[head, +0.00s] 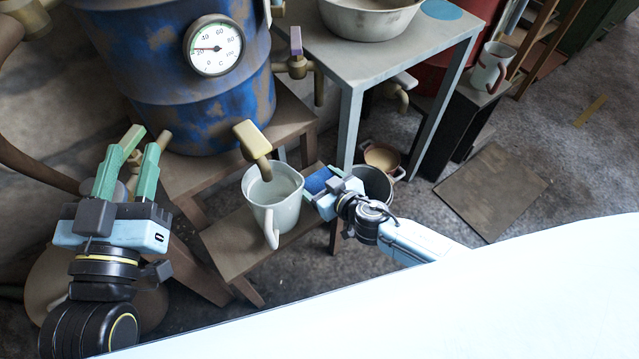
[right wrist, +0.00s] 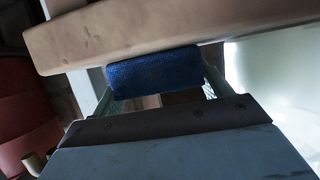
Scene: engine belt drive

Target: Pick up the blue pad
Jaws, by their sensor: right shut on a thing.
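The blue pad (head: 317,180) is a small dark blue block with a woven surface. My right gripper (head: 321,187) is shut on it, just right of the white pitcher. In the right wrist view the blue pad (right wrist: 155,73) spans the gap between the two green fingers, close to a brown wooden edge. I cannot tell whether it touches that edge. My left gripper (head: 146,140) is at the left, in front of the blue barrel, with its green fingers apart and nothing seen between them.
The white pitcher (head: 273,196) stands on a low wooden step (head: 228,246) under a brass tap (head: 254,143). The blue barrel (head: 165,85) carries a round gauge (head: 214,46). A grey table (head: 385,48) bears a basin (head: 368,18) and a flat blue disc (head: 441,9). Pots stand behind my right gripper.

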